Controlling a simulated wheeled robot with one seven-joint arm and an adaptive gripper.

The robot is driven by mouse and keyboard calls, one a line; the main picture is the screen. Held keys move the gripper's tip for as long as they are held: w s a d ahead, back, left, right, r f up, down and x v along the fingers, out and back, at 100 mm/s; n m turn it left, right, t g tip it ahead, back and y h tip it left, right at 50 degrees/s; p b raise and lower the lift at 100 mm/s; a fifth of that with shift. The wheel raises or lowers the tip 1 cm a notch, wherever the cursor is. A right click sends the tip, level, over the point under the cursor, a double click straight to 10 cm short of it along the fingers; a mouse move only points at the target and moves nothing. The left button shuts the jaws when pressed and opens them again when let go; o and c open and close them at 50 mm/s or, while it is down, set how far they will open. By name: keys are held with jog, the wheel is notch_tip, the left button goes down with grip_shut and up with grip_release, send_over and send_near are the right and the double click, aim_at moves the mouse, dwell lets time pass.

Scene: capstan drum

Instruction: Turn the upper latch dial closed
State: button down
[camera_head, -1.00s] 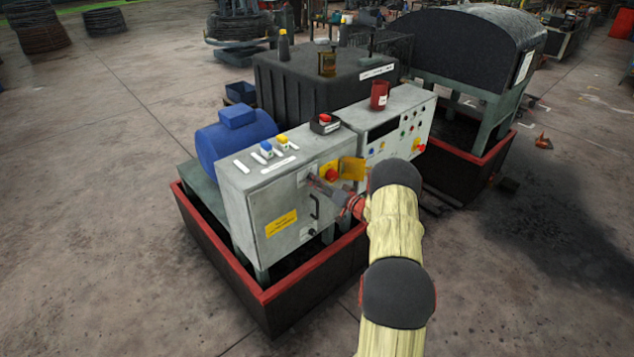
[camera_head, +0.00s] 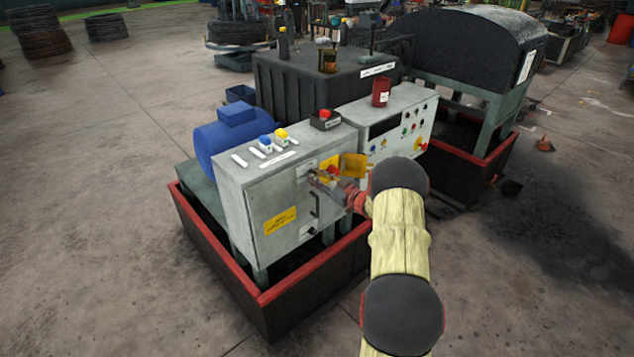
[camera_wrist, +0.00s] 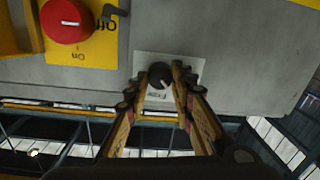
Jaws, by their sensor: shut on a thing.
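The upper latch dial (camera_wrist: 160,76) is a small dark round knob with a pale mark, on a light plate (camera_wrist: 192,66) on the grey cabinet face. In the wrist view my gripper (camera_wrist: 161,80) has one finger on each side of the dial and is shut on it. In the head view my gripper (camera_head: 318,178) is at the upper part of the front of the grey cabinet (camera_head: 237,192); the dial is hidden there by the gripper.
A red rotary switch (camera_wrist: 66,20) on a yellow plate is beside the dial. A black handle (camera_head: 316,204) and a lower dial (camera_head: 310,231) are below on the cabinet door. A yellow flap (camera_head: 353,166) stands out right of the gripper. A red-rimmed tray (camera_head: 290,283) surrounds the base.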

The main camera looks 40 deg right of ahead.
jog(key=shift+a+n+h+b, duration=0.1)
jog(key=shift+n+h+b, duration=0.4)
jog(key=shift+n+b, duration=3.55)
jog(key=shift+n, duration=0.45)
jog(key=c, duration=1.6)
grip_release()
jog(key=shift+o, duration=0.5)
jog(key=s, duration=1.2)
jog(key=shift+a+r, duration=0.2)
jog(key=shift+r, duration=0.1)
